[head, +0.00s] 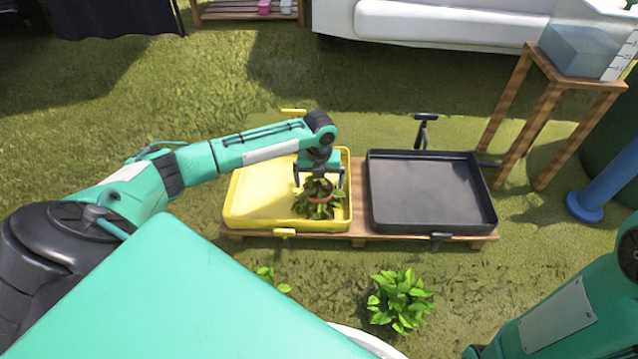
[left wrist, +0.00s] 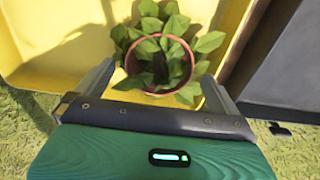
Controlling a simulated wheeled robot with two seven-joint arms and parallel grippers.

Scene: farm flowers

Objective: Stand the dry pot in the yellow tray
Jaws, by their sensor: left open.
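The potted plant (head: 318,203), a terracotta-rimmed pot with drooping green leaves, stands in the right part of the yellow tray (head: 247,200). In the left wrist view the pot's round rim (left wrist: 191,55) shows among the leaves, with the yellow tray floor (left wrist: 75,60) around it. My left gripper (head: 320,182) is over the pot, pointing down. Its fingers (left wrist: 160,80) are open and spread to either side of the pot. The leaves hide the pot's base. My right arm shows at the lower right, but its gripper is out of view.
A black tray (head: 430,190) sits right of the yellow one on a low wooden pallet (head: 360,225). Two green plants (head: 400,300) (head: 272,279) stand nearer me. A wooden stand (head: 545,95) holds a water tank (head: 585,48) at right. A blue post (head: 600,190) stands beside it.

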